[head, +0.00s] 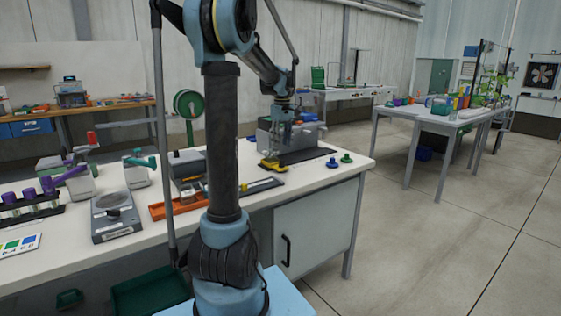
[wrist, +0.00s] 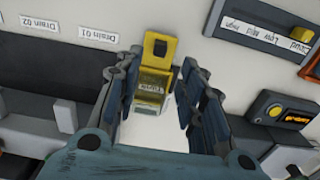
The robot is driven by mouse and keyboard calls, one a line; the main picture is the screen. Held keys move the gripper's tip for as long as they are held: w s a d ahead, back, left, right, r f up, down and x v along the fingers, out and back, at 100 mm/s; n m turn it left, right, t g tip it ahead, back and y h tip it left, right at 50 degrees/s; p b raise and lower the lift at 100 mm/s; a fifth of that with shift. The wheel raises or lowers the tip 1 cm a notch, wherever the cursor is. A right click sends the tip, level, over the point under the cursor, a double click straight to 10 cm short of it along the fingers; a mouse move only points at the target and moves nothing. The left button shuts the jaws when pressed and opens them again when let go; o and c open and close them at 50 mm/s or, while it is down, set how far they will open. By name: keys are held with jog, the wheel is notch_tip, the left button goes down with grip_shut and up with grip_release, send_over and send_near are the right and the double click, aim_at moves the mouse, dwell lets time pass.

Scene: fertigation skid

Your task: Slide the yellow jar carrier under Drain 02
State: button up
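The yellow jar carrier (wrist: 160,47) lies on the white bench in the wrist view, with a labelled part between my fingers. It also shows in the head view (head: 270,164), below my gripper (head: 279,128). In the wrist view my gripper (wrist: 155,78) is open, its dark fingers on either side of the carrier with pale gaps showing. I cannot tell whether a jar sits in it. The Drain 02 label (wrist: 40,22) is upside down at the upper left, beside the Drain 01 label (wrist: 97,36). The drain outlets themselves are not clear.
A dark strip (wrist: 75,68) with grey blocks lies left of the carrier. A grey unit (head: 290,136) stands behind my gripper. A meter with an orange display (wrist: 288,113) is at right. Blue and green knobs (head: 346,157) stand near the bench's right end.

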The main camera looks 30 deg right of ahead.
notch_tip(320, 180, down, 8)
jog(key=shift+f, duration=0.15)
dwell(0.4)
grip_shut()
